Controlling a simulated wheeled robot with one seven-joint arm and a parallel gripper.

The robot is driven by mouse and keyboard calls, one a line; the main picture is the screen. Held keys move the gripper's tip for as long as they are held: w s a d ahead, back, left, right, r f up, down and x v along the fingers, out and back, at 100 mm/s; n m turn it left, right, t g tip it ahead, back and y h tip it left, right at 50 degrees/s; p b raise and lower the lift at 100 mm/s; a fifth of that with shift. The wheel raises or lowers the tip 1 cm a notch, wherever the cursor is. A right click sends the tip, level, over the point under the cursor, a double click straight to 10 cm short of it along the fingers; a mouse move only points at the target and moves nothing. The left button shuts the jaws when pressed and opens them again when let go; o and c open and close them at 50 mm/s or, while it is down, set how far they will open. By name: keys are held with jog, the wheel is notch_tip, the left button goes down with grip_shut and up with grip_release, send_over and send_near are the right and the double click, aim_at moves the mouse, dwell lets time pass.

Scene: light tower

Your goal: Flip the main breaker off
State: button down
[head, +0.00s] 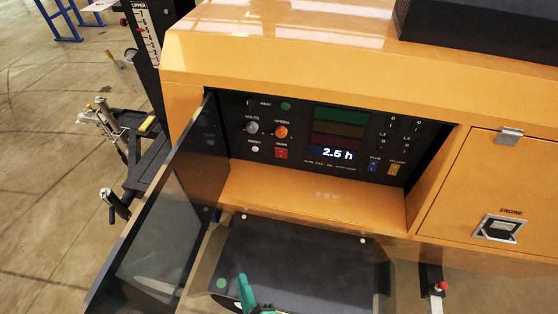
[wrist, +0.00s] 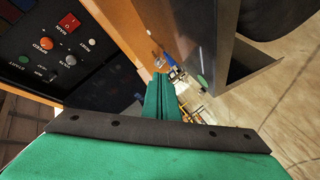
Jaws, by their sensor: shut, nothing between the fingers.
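The main breaker is a small red switch (head: 281,153) under a "MAIN" label on the black control panel (head: 240,180), set in a recess of the orange housing. The red switch (wrist: 68,22) also shows at the upper left of the wrist view. Its on or off position is too small to tell. My gripper (head: 243,284) has green fingers and shows at the bottom of the head view, below and in front of the panel, apart from the switch. In the wrist view my gripper (wrist: 161,85) is shut and empty, with its fingers together.
A dark see-through door (head: 150,235) stands open at the left of the recess. An orange knob (head: 281,131) sits just above the red switch. A lit display (head: 337,155) reads 2.5 h. At the right is a closed orange engine door (head: 465,190) with a latch.

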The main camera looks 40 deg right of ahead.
aim_at(281, 151)
jog(key=w+d+h, duration=0.1)
jog(key=w+d, duration=0.2)
jog(key=w+d+r+n+h, duration=0.1)
jog(key=w+d+h, duration=0.1)
jog(key=w+d, duration=0.1)
jog(key=w+d+r+h, duration=0.1)
jog(key=w+d+h, duration=0.1)
jog(key=w+d, duration=0.1)
jog(key=shift+d+r+n, duration=0.25)
jog(key=shift+d+n, duration=0.05)
jog(key=shift+d, duration=0.4)
jog(key=w+d+r+g+h, duration=0.2)
jog(key=w+d+r+h, duration=0.3)
jog(key=d, duration=0.4)
notch_tip(281, 151, up, 3)
jog(key=shift+f+h, duration=0.1)
jog(key=shift+h, duration=0.4)
jog(key=shift+w+d, duration=0.1)
jog(key=x, duration=1.3)
jog(key=shift+w+d, duration=0.25)
jog(key=shift+w, duration=0.1)
jog(key=shift+d, duration=0.15)
jog(key=s+a+r, duration=0.2)
jog(key=s+a, duration=0.7)
jog(key=a, duration=0.1)
jog(key=shift+a, duration=0.3)
